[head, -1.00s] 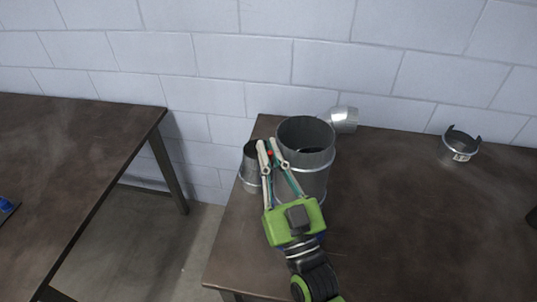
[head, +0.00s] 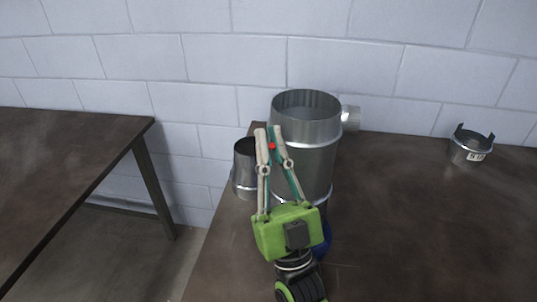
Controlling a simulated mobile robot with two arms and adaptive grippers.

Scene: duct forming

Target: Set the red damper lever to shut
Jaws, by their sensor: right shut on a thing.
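The lever is at the left side of a large upright metal duct (head: 312,150) with an open top. My left gripper is not in view.
A smaller metal duct piece (head: 244,172) stands just left of the large duct. A metal elbow (head: 350,117) sits behind it at the right. A notched collar with a label (head: 470,148) lies farther right. The table (head: 420,220) between is clear. Another table (head: 60,170) stands left across a gap.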

